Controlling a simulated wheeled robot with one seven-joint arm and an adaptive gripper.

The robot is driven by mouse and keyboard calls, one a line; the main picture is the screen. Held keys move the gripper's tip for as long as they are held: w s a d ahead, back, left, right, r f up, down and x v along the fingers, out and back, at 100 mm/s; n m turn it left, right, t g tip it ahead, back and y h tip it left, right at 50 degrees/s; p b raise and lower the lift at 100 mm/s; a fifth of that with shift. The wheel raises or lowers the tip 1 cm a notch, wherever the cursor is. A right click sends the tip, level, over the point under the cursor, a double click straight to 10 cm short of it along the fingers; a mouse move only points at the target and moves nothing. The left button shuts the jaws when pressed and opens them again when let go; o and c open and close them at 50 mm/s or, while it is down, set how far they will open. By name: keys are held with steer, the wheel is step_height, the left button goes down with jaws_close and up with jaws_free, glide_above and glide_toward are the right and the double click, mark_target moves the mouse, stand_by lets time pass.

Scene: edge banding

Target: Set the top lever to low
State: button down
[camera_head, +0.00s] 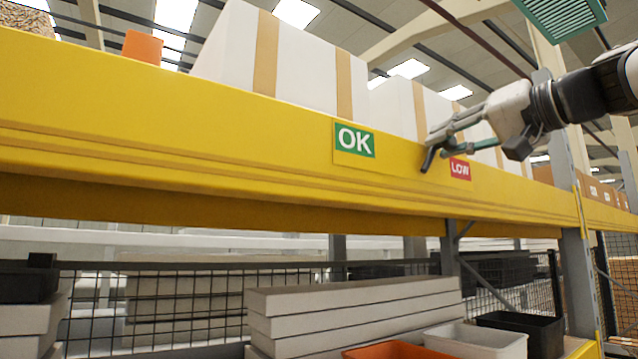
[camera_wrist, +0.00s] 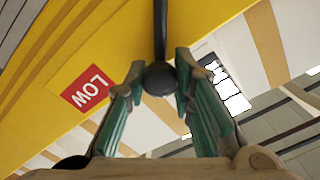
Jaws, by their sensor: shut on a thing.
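The top lever is a dark rod with a round black knob, set on the yellow beam; in the head view its dark end (camera_head: 428,160) shows between the two labels, closer to LOW. In the wrist view the knob (camera_wrist: 159,79) sits between the fingertips of my gripper (camera_wrist: 161,72), with the rod running up from it. In the head view my gripper (camera_head: 438,134) reaches in from the right and is shut on the lever. The green OK label (camera_head: 354,141) is left of the lever. The red LOW label (camera_head: 460,169) is just right of it and also shows in the wrist view (camera_wrist: 86,91).
The yellow beam (camera_head: 200,125) spans the rack. White boxes with tan tape (camera_head: 300,60) stand on it behind the lever. An orange item (camera_head: 143,47) is at the upper left. Stacked boards (camera_head: 350,305) and bins (camera_head: 475,340) lie below. A grey upright (camera_head: 578,270) stands at right.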

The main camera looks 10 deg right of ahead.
steer(key=shift+d+f+m, duration=0.1)
steer(key=shift+d+m, duration=0.15)
steer(key=shift+m, duration=0.25)
steer(key=c, duration=1.4)
jaws_free()
steer(key=shift+w, duration=0.1)
steer(key=shift+o, duration=0.2)
steer(key=v, duration=1.2)
steer(key=shift+f, duration=0.15)
